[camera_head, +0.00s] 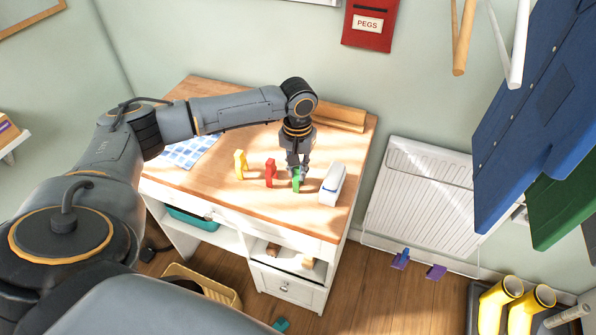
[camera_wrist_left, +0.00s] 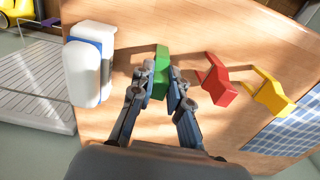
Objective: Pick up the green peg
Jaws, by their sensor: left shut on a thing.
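The green peg (camera_head: 297,180) stands on the wooden desk top between a red peg (camera_head: 270,173) and a white and blue item (camera_head: 333,184). My left gripper (camera_head: 298,170) reaches down over it and is shut on it. In the left wrist view the green peg (camera_wrist_left: 160,72) sits between the two fingers of my left gripper (camera_wrist_left: 160,85). The fingers hide part of its sides. The head view does not clearly show a gap between peg and desk. My right gripper is not in view.
A yellow peg (camera_head: 240,164) stands left of the red one. A blue checked cloth (camera_head: 188,151) lies at the desk's left. A wooden block (camera_head: 341,117) is at the back. The desk's front edge is close to the pegs.

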